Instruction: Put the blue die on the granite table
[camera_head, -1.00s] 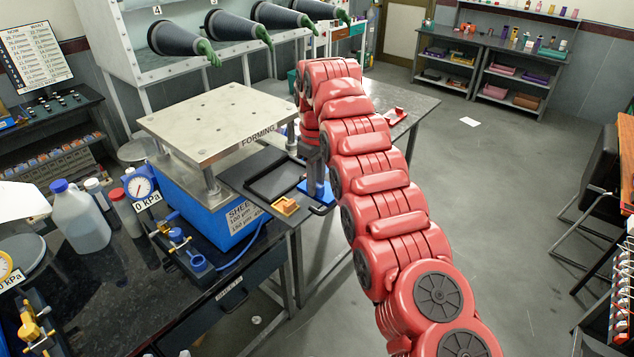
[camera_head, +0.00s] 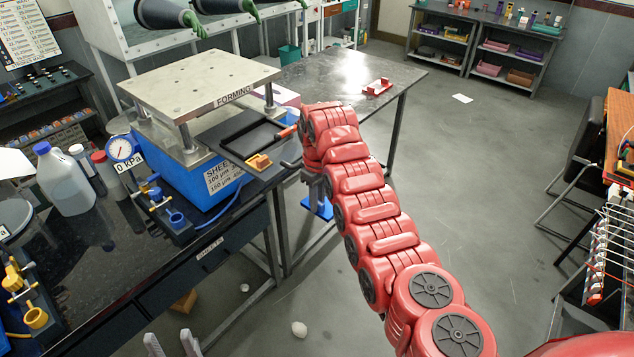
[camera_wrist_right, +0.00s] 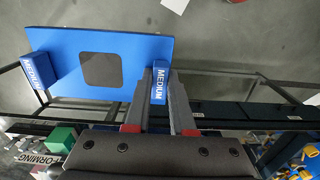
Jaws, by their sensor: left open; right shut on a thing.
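The blue die (camera_head: 322,209) is a flat blue plate. In the right wrist view the plate (camera_wrist_right: 126,62) has a dark square in its middle and a block marked MEDIUM at each end. My right gripper (camera_wrist_right: 161,74) is shut on the right-hand block. In the head view my right gripper (camera_head: 317,186) points down and holds the die in the air, beyond the table's edge, with floor behind it. The granite table (camera_head: 105,262) is the dark speckled top at left. My left gripper (camera_head: 170,344) shows only two grey fingertips at the bottom edge, apart and empty.
The blue press marked FORMING (camera_head: 195,180) stands on the granite table, with a black tray (camera_head: 243,137) beside it. A gauge (camera_head: 122,148), valves and bottles (camera_head: 65,180) fill its left side. The granite's front middle is clear. A grey table (camera_head: 345,72) with a red holder stands behind.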

